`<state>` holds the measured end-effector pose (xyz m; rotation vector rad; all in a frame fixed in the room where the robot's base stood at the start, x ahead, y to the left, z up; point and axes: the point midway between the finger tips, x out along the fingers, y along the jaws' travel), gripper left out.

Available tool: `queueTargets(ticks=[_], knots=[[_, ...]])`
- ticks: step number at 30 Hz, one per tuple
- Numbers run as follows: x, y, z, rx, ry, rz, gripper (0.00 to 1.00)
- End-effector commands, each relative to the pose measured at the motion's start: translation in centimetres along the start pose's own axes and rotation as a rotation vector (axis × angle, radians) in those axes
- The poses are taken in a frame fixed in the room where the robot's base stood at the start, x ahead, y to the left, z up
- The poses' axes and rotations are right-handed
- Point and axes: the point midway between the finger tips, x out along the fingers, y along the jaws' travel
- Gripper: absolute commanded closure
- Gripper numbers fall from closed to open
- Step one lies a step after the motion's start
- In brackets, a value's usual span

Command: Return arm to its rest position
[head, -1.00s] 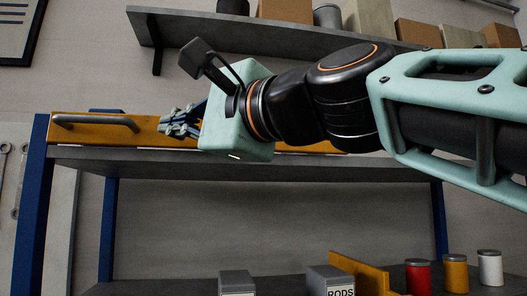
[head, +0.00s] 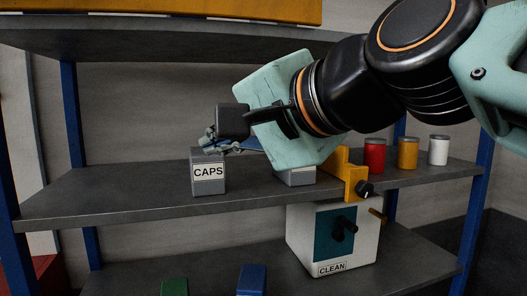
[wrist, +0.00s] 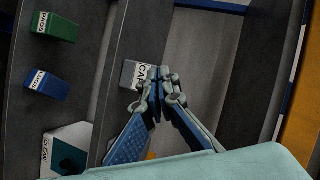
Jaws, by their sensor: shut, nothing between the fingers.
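My gripper (head: 212,140) is at the end of my pale green and black arm, in front of the middle shelf. In the head view it overlaps the top of the grey CAPS box (head: 208,175); I cannot tell whether they touch. In the wrist view my gripper (wrist: 158,108) has its blue-padded fingers meeting at the tips, with nothing between them. The CAPS box (wrist: 133,73) shows just beyond the tips there, partly covered by them.
On the middle shelf (head: 110,200) are red (head: 375,155), orange (head: 408,153) and white (head: 438,150) cans and a second grey box (head: 298,178), mostly hidden by my arm. Below stand a white CLEAN unit (head: 350,255), a green box (head: 174,287) and a blue box (head: 252,280).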

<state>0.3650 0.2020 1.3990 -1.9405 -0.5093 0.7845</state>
Motion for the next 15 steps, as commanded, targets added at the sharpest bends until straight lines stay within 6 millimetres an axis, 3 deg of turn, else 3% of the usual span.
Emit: queueTargets(ticks=[1, 5, 8, 12, 15], knots=[[0.4, 4.2, -0.1, -0.064, 0.014, 0.091, 1.00], [0.3, 14.2, 0.2, -0.241, 0.004, 0.314, 1.00], [-0.9, 21.7, 0.9, -0.361, -0.036, 0.483, 1.00], [-3.7, 31.2, 2.5, -0.505, -0.133, 0.701, 1.00], [-6.4, 37.2, 4.0, -0.590, -0.229, 0.839, 1.00]])
